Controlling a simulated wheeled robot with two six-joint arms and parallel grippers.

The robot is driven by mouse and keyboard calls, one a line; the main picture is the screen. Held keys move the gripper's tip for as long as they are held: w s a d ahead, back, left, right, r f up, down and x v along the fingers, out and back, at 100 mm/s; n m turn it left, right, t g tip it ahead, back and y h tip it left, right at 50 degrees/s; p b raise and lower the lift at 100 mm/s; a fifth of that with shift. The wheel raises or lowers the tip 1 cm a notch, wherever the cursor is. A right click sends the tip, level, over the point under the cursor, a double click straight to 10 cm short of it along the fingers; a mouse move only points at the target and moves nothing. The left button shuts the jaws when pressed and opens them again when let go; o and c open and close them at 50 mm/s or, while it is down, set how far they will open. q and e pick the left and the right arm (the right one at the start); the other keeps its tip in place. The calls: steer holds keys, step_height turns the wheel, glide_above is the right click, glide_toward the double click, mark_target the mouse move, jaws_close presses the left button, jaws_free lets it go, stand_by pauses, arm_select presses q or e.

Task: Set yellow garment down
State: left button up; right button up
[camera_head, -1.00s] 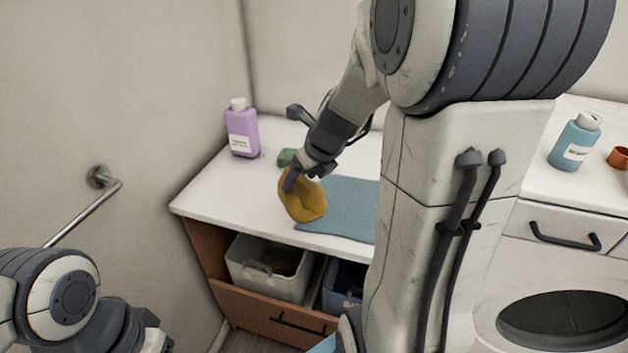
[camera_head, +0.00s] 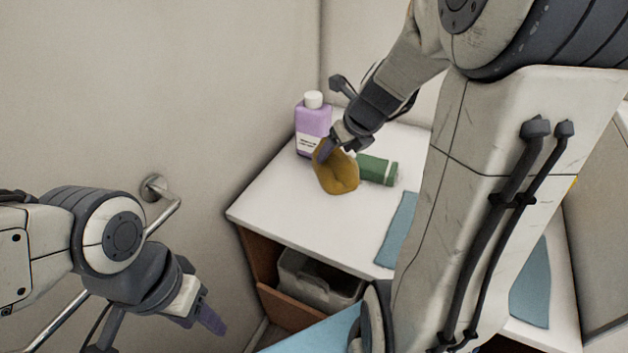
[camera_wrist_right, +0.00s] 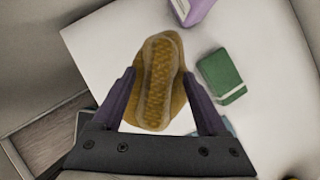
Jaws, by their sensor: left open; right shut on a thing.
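The yellow garment (camera_head: 337,174) is a small crumpled mustard-coloured bundle over the left part of the white counter. My right gripper (camera_head: 328,150) is shut on its top. In the right wrist view, the garment (camera_wrist_right: 158,85) shows a ribbed patch and sits between the two purple fingers. I cannot tell whether its lower edge touches the counter. My left gripper (camera_head: 205,319) is open and empty at the lower left, well away from the garment.
A purple bottle (camera_head: 312,121) stands just behind the garment, and a green container (camera_head: 377,169) lies right of it. A blue cloth (camera_head: 394,235) lies further right. The counter (camera_head: 285,215) is bare in front. A grey basket (camera_head: 310,283) sits below. A rail (camera_head: 155,222) is on the left wall.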

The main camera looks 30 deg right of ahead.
steer(key=w+a+f, duration=0.5)
steer(key=a+f, duration=0.1)
steer(key=a, duration=0.2)
steer(key=shift+w+a+f, duration=0.2)
steer(key=shift+w+a, duration=0.15)
step_height(320, 180, down, 4)
steer(key=b, duration=0.4)
steer(key=shift+f, duration=0.1)
